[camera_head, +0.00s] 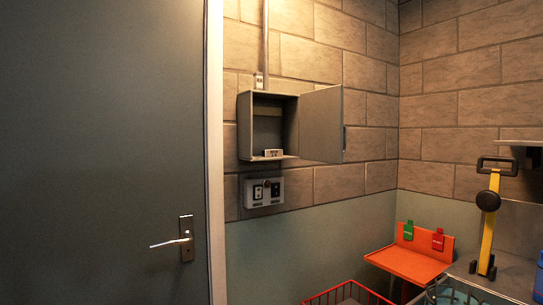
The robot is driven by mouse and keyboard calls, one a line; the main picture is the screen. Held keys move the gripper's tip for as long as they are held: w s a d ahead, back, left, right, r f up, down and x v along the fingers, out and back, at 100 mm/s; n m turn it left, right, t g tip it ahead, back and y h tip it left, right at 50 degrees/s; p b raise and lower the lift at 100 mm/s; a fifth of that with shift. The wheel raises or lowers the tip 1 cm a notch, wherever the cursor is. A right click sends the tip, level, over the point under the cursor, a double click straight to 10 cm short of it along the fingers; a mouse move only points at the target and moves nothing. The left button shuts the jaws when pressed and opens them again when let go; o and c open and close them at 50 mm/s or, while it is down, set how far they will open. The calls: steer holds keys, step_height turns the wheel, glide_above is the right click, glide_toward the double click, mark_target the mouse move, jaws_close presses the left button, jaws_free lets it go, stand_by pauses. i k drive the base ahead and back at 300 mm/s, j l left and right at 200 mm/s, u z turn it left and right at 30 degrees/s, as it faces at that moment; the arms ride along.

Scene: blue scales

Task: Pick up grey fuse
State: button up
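An open grey wall box (245,130) hangs on the brick wall, with its door (321,125) swung out to the right. A small pale grey piece with dark marks (273,153) sits at the front of the box's floor. It looks like the grey fuse, but it is too small to be sure. The rest of the box's inside looks empty and is shaded. My gripper is not in view.
A switch panel (264,189) is below the box. A grey door with a lever handle (172,242) fills the left. At lower right are an orange shelf (408,264) with green and red tags, a red wire basket (345,291), and a yellow post with a black handle (489,225).

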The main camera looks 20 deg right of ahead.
mark_target(257, 77)
steer(key=i+j, duration=0.4)
steer(key=j, duration=0.25)
steer(key=i+j+z, duration=0.1)
steer(key=i+j, duration=0.15)
